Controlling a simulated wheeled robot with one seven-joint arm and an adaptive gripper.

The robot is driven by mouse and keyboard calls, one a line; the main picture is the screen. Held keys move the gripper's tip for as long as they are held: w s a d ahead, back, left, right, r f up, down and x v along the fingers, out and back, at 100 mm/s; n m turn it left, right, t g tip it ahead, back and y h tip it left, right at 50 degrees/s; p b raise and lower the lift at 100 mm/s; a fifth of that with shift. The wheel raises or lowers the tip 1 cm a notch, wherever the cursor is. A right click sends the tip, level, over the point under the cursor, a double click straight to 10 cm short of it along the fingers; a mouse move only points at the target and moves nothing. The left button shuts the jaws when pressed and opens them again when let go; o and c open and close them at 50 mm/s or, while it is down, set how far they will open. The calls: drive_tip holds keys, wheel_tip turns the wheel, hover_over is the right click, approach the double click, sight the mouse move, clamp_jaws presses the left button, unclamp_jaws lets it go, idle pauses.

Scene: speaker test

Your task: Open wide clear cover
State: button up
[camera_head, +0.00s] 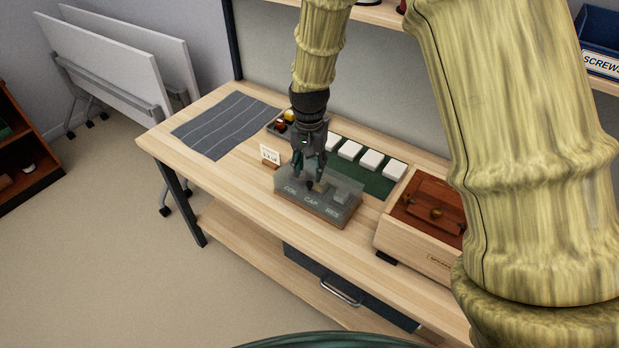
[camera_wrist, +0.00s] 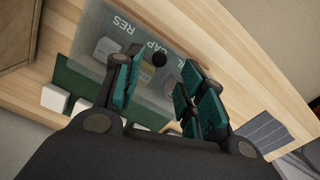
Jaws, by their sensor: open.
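The wide clear cover (camera_head: 345,198) is a see-through lid over a low wooden-edged box on the bench, marked with COIL, CAP and RES lettering. It looks closed. In the wrist view the cover (camera_wrist: 95,28) shows lettering upside down and blurred pale parts beneath it. A small round black knob (camera_wrist: 159,58) shows between my fingertips. My gripper (camera_head: 309,177) is over the cover with its fingers pointing down. In the wrist view my gripper (camera_wrist: 160,75) has its teal pads apart, one on each side of the knob. I cannot tell whether they touch it.
A green mat (camera_head: 376,186) with several white blocks (camera_head: 370,159) lies behind the box. A wooden speaker box (camera_head: 405,238) stands to the right. A small card (camera_head: 269,153) and a small tray (camera_head: 273,127) are nearby. A grey striped cloth (camera_head: 225,124) lies at the left.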

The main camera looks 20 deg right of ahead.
sight(310, 182)
drive_tip(key=shift+f+p, duration=0.5)
drive_tip(key=shift+f, duration=2)
clamp_jaws()
